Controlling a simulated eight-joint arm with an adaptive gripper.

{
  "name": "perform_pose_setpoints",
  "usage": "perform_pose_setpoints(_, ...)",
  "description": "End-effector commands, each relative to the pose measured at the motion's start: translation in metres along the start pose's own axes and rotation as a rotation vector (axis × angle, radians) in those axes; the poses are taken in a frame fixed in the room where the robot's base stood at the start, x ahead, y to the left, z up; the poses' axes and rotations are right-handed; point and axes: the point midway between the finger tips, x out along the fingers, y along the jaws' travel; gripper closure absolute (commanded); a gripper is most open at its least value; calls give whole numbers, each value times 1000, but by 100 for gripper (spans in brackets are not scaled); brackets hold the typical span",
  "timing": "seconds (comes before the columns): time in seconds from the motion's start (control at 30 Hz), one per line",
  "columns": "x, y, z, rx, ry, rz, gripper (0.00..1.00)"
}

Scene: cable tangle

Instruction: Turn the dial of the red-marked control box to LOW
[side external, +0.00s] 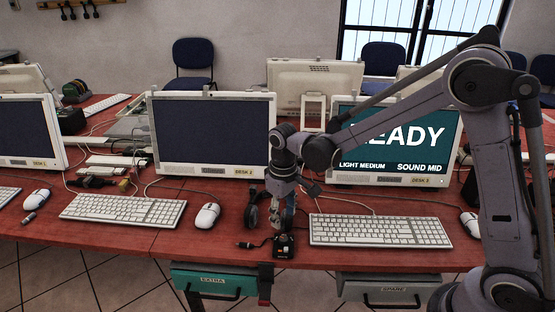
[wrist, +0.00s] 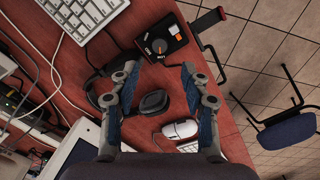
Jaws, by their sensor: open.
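A small black control box (side external: 283,247) with a red mark lies near the front edge of the red desk, left of the right keyboard. In the wrist view the box (wrist: 175,40) shows a round dial with an orange mark and small white labels, too small to read surely. My gripper (side external: 284,222) is above and just behind the box in the side view. In the wrist view my gripper (wrist: 158,72) is open and empty, its blue-padded fingers apart, with the box beyond the fingertips. No contact with the dial is visible.
A black headset (side external: 251,212) lies beside my gripper. A keyboard (side external: 380,230) is close on the right, a white mouse (side external: 206,216) on the left. A clamp (side external: 265,283) grips the desk's front edge. The right monitor (side external: 400,135) reads READY, LIGHT MEDIUM, SOUND MID.

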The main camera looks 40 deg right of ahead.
Motion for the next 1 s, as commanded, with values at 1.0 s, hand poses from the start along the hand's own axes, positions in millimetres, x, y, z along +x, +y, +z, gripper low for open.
perform_pose_setpoints(1.0, -70, 10, 26, 29, 98, -1, 53)
